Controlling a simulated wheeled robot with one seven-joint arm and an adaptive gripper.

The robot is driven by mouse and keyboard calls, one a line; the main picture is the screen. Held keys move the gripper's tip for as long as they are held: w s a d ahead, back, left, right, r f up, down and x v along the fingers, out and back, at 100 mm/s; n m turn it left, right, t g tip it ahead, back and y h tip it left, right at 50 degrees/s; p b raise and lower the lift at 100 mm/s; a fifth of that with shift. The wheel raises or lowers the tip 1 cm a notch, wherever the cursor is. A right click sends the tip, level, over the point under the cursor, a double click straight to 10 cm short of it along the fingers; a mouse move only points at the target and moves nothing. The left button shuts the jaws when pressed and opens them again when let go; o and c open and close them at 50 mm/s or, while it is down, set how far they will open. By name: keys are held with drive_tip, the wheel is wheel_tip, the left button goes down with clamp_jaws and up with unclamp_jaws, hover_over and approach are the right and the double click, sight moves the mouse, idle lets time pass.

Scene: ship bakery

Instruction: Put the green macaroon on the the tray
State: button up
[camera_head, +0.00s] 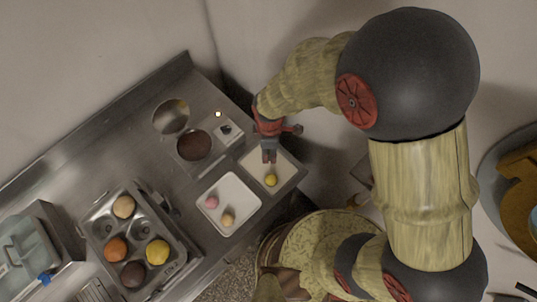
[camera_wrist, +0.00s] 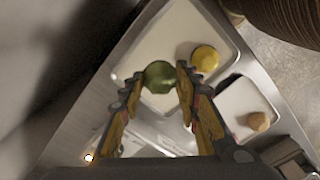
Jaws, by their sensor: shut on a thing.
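My gripper (camera_head: 269,157) is over the far right end of the steel counter, above a white tray. In the wrist view its two fingertips (camera_wrist: 158,78) are shut on the green macaroon (camera_wrist: 159,75), which appears over the tray's surface. I cannot tell the exact gap below it. The green macaroon is hidden in the head view. This white tray (camera_head: 285,171) holds a yellow macaroon (camera_head: 271,180). In the wrist view the tray (camera_wrist: 150,44) lies under the fingers, with the yellow macaroon (camera_wrist: 204,58) to the right of the green one.
A second white tray (camera_head: 238,189) beside it holds a pink macaroon (camera_head: 211,202) and a tan macaroon (camera_head: 228,220). A metal muffin pan (camera_head: 138,222) with several round items stands at lower left. Two round dishes (camera_head: 194,146) sit at the back. A round stool-like top (camera_head: 310,240) is below.

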drive_tip(key=shift+w+a+f+b, duration=0.2)
drive_tip(key=shift+w+f+b, duration=0.4)
drive_tip(key=shift+w+f, duration=0.35)
drive_tip(key=shift+f+b, duration=1.15)
drive_tip(key=shift+f, duration=0.55)
drive_tip(key=shift+f, duration=0.15)
drive_tip(key=o, duration=0.8)
wheel_tip(320, 180, up, 12)
drive_tip(key=shift+r+p, duration=0.2)
drive_tip(key=shift+p, duration=0.6)
